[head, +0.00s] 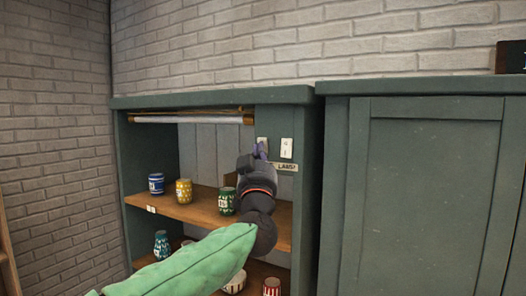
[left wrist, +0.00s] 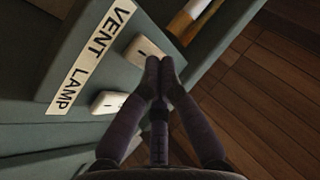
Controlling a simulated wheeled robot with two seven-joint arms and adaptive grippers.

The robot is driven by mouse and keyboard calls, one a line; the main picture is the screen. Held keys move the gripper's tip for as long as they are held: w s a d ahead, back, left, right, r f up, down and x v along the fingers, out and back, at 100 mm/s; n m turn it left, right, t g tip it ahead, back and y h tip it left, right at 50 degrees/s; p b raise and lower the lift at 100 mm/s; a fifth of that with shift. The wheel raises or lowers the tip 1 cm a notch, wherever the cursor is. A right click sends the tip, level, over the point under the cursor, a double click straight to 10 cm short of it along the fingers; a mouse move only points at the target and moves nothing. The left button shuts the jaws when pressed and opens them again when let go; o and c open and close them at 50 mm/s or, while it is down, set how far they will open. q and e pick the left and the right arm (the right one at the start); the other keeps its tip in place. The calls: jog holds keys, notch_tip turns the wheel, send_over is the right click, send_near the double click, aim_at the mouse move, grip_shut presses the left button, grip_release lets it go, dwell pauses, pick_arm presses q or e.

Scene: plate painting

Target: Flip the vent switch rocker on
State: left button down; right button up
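Two white rocker switches sit on the green cabinet's upright post. The vent switch (left wrist: 141,48) is beside the word VENT on the label (left wrist: 92,58) in the left wrist view. In the head view the vent switch (head: 262,141) is partly hidden behind my left gripper (head: 259,152). The lamp switch (head: 286,148) stands to its right and also shows in the left wrist view (left wrist: 106,102). My left gripper (left wrist: 161,64) has its fingertips together, with nothing seen between them. The tips are at the vent switch's edge; I cannot tell whether they touch, nor how the rocker is tilted.
The open cabinet (head: 215,99) holds a wooden shelf (head: 168,207) with a blue jar (head: 156,184), a yellow jar (head: 184,191) and a green jar (head: 227,201). More jars stand below. A rolled blind (head: 190,119) hangs at the top. A closed cabinet (head: 425,190) adjoins on the right.

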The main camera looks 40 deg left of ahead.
pick_arm(q)
jog(key=shift+s+r, duration=0.1)
jog(key=shift+s, duration=0.35)
jog(key=shift+s+d+r+p, duration=0.15)
jog(key=shift+s+r, duration=0.05)
jog(key=shift+s, duration=1.05)
jog(key=shift+s+d+r+p, duration=0.15)
jog(key=shift+s, duration=1.05)
